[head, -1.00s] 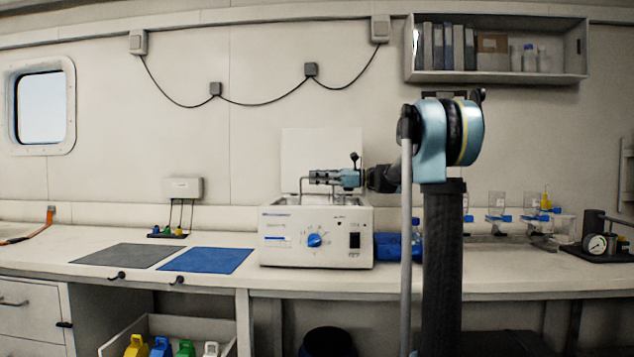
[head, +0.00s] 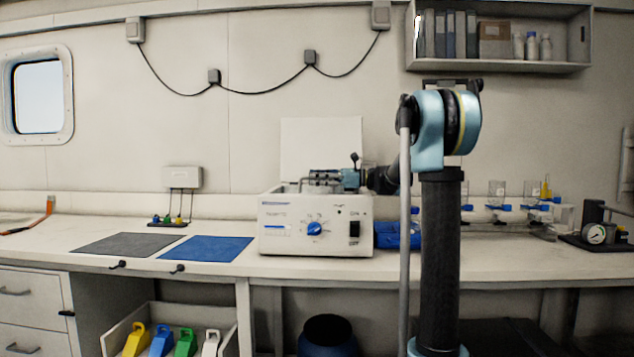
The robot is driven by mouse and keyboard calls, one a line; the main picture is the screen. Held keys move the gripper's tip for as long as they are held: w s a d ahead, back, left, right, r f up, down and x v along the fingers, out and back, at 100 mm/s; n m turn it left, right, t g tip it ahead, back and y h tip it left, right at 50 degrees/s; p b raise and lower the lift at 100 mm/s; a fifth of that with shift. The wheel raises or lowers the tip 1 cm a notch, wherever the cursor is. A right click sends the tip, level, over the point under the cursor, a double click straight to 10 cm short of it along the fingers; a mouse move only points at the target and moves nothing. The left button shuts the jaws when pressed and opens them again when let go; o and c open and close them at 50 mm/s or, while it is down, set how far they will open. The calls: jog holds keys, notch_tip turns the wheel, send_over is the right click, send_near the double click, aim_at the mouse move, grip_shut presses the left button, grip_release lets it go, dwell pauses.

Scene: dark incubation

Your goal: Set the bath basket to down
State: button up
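The bath (head: 315,225) is a white box on the bench with a blue dial and a black switch on its front. Its lid (head: 321,148) stands upright behind it. A thin metal handle, seemingly the basket's (head: 300,186), shows at the bath's top left; the basket body is hidden by the front wall. My gripper (head: 318,177) reaches in from the right, lies level just over the bath's open top, and is close to the handle. Its fingers are small and dark here, and I cannot tell whether they are shut on the handle.
A grey mat (head: 130,245) and a blue mat (head: 207,248) lie left of the bath. A blue rack (head: 397,236) is close on its right, partly behind my arm. Glassware and a gauge (head: 597,234) stand farther right. Wall shelf (head: 500,65) is above.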

jog(key=shift+s+a+r, duration=0.1)
jog(key=shift+s+r, duration=0.05)
jog(key=shift+s, duration=0.2)
jog(key=d, duration=1.2)
jog(key=shift+s, duration=0.15)
